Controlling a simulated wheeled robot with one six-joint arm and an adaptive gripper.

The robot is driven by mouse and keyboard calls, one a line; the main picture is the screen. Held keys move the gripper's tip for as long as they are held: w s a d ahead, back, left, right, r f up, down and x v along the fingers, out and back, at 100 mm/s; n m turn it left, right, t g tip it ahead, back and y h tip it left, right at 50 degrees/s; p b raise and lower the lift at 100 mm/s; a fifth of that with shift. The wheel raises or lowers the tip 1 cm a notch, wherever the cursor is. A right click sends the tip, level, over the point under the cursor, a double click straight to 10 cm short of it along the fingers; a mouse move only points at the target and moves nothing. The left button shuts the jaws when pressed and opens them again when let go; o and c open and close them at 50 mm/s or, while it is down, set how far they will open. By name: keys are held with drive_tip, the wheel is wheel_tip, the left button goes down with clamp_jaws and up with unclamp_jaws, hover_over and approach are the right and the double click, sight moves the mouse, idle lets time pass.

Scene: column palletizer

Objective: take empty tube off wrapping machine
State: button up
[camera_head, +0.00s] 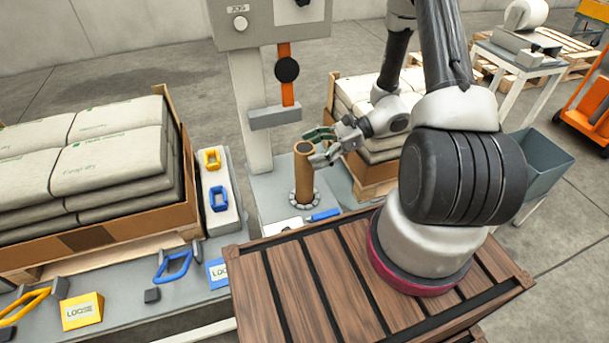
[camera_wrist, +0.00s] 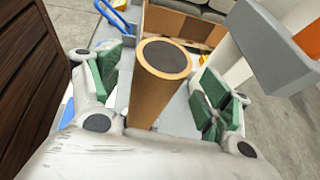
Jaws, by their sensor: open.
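The empty tube (camera_head: 304,172) is a brown cardboard cylinder. It stands upright in a ring-shaped holder (camera_head: 304,197) on the grey base of the wrapping machine (camera_head: 252,100). My gripper (camera_head: 318,146) is at the upper part of the tube, coming from the right. In the wrist view the tube (camera_wrist: 155,85) stands between the two green-padded fingers of my gripper (camera_wrist: 163,95). The fingers are open, with a visible gap on each side of the tube. The tube's top opening looks dark. Its lower end is hidden in the wrist view.
A grey bracket (camera_head: 274,116) with an orange strip juts from the machine's column above and left of the tube. A blue-handled tool (camera_head: 323,215) lies by the holder. A carton of stacked bags (camera_head: 85,165) stands left. A grey bin (camera_head: 541,160) stands right.

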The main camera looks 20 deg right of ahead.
drive_tip(key=shift+x, duration=1.4)
drive_tip(key=c, duration=1.4)
